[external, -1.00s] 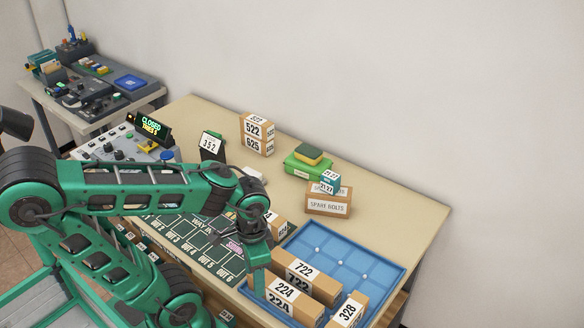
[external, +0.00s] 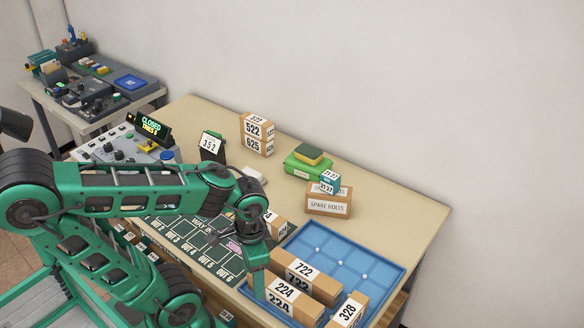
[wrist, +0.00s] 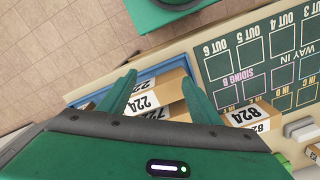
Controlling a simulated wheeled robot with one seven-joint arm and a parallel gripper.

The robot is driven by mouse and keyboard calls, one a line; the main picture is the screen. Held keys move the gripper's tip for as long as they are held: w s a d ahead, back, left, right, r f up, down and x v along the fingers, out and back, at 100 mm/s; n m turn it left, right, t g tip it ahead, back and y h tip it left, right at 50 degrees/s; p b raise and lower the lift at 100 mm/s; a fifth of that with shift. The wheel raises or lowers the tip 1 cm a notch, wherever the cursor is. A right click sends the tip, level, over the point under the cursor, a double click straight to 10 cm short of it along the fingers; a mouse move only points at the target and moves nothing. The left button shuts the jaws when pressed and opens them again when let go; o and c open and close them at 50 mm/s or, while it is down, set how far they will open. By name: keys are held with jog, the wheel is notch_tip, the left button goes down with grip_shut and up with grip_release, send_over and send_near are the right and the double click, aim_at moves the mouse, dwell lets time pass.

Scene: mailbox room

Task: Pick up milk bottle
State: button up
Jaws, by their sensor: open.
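I see no milk bottle in either view. My gripper (external: 257,284) is at the near left edge of the blue tray (external: 318,240), by the cardboard box marked 224 (external: 288,289). In the wrist view my gripper (wrist: 160,80) has its two fingers spread, with box 224 (wrist: 143,98) showing between and beyond them. The fingers hold nothing that I can see. Whether they touch the box is not clear.
Boxes marked 722 (external: 303,268) and 328 (external: 350,310) stand in the tray. A green track board (external: 200,243) lies left. Behind are a spare bolts box (external: 328,206), green case (external: 308,167) and stacked boxes (external: 256,135). The tabletop's right side is clear.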

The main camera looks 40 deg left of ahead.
jog(key=shift+o, duration=0.8)
notch_tip(320, 180, up, 12)
jog(key=w+a+f+n+t+y, duration=0.1)
jog(key=w+a+f+n, duration=0.2)
jog(key=w+a+n, duration=0.5)
jog(key=w+a+f+n+y, duration=0.15)
jog(key=w+a+n, duration=0.35)
jog(key=w, duration=0.5)
jog(key=w+a+f+n+g+y, duration=0.1)
jog(key=w+a+n+y, duration=0.1)
jog(key=a+n, duration=0.5)
jog(key=w+a+f+n+g+y, duration=0.1)
jog(key=w+a+n+y, duration=0.15)
jog(key=a, duration=0.85)
jog(key=s+a+r+n+g+y, duration=0.35)
jog(key=a+r+n+y, duration=0.2)
jog(key=a, duration=0.55)
jog(key=shift+n, duration=0.3)
jog(key=f, duration=1.2)
jog(key=shift+s+a+f, duration=0.1)
jog(key=shift+a+f, duration=0.2)
jog(key=shift+f, duration=0.05)
jog(key=x, duration=1)
jog(key=shift+f, duration=0.2)
